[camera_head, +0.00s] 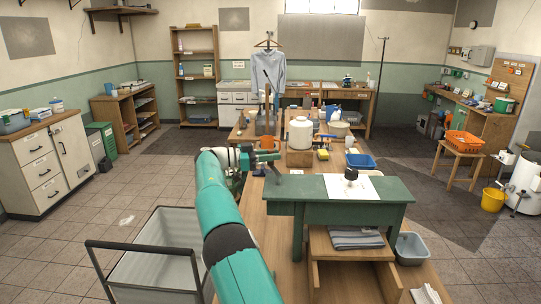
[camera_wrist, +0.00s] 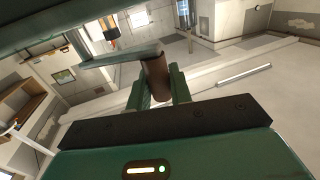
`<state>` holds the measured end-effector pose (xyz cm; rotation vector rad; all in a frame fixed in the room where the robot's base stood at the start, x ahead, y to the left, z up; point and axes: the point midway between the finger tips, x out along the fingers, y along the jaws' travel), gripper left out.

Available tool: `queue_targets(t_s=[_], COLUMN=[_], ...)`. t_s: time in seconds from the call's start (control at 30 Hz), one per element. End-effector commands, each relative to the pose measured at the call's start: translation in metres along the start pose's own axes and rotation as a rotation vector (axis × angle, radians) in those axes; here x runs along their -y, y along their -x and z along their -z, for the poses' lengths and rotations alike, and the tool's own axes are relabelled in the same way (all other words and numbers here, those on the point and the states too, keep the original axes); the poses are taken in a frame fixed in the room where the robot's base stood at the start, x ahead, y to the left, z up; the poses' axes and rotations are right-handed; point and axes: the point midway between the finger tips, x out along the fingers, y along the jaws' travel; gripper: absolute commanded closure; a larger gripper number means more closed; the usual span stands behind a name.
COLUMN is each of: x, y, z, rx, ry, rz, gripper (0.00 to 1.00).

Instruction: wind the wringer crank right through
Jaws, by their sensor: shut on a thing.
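The crank's brown handle (camera_wrist: 157,75) stands between the two green fingers of my gripper (camera_wrist: 161,91) in the wrist view. My gripper is shut on this handle. A flat grey-green crank arm (camera_wrist: 122,56) runs from the handle's top end to the left in that view. In the head view my gripper (camera_head: 265,158) is at the left side of the long wooden bench, beyond the green stand. The handle there is mostly hidden by my gripper. I cannot clearly make out the wringer's rollers.
A green stand (camera_head: 290,194) with a white sheet (camera_head: 362,190) is on the near bench. A blue tub (camera_head: 361,161) and a white container (camera_head: 300,132) are beyond it. A grey cart (camera_head: 150,272) stands at the lower left. An orange basket (camera_head: 464,142) is at right. Open tiled floor lies left.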

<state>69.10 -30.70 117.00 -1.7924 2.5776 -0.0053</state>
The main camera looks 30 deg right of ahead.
Motion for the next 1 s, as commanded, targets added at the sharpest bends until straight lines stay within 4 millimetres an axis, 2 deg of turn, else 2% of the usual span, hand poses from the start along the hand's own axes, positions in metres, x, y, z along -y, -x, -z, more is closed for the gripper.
queue_targets(t_s=[0.67, 0.7, 0.77, 0.8, 1.0], x=[-0.0036, -0.0036, -0.0035, -0.0034, -0.0026], y=[0.0005, 0.0005, 0.0006, 0.0006, 0.0007], z=[0.0005, 0.0005, 0.0005, 0.0004, 0.0], rx=[-0.001, 0.0, 0.0, 0.0, 0.0], ry=[-0.001, -0.001, -0.001, -0.001, 0.0], rz=[-0.026, -0.026, -0.027, -0.027, -0.028], gripper=[1.0, 0.73, 0.61, 0.59, 0.59])
